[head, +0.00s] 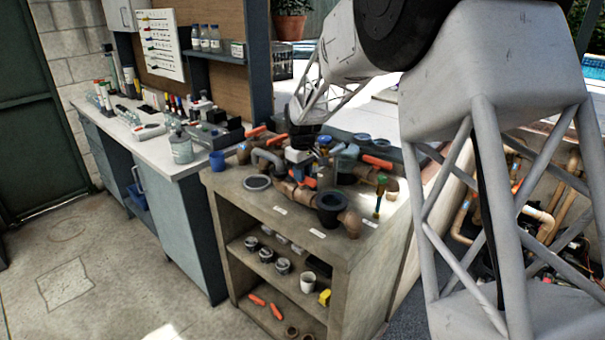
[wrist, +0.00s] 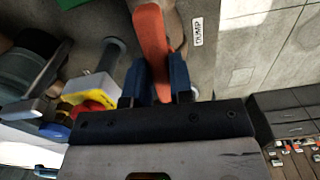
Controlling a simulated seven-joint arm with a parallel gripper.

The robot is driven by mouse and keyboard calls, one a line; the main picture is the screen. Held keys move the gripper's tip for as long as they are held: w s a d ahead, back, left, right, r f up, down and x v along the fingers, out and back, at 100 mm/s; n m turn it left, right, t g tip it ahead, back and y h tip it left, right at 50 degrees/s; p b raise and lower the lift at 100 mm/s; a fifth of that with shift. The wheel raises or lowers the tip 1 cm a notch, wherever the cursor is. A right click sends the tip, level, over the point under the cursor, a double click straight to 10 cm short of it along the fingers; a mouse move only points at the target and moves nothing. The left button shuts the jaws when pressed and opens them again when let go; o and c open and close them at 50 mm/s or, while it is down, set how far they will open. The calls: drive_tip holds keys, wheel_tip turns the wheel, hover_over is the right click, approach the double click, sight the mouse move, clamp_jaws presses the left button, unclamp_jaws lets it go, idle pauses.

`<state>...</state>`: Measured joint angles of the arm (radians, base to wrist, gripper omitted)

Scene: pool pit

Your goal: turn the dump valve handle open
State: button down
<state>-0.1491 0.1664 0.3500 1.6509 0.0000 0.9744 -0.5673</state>
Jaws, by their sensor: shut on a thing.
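The dump valve handle is an orange-red lever (wrist: 152,42) in the wrist view, beside a small label (wrist: 197,31) that reads DUMP. My gripper (wrist: 158,84) has its two blue fingers on either side of the lever and is shut on it. In the head view my gripper (head: 298,155) is low over the pipework on the bench. An orange lever (head: 307,181) shows just below it there, partly covered. The valve body under the lever is mostly hidden.
The concrete bench (head: 240,192) carries several pipes and other orange handles, such as one at the right (head: 377,161). A dark round fitting (head: 330,205) and a green-topped upright piece (head: 380,190) stand near its front. A counter with bottles (head: 181,148) stands at left.

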drive_tip(key=shift+r+n, duration=0.1)
drive_tip(key=shift+n, duration=0.4)
drive_tip(key=c, duration=1)
unclamp_jaws()
drive_tip(key=shift+r, duration=3.85)
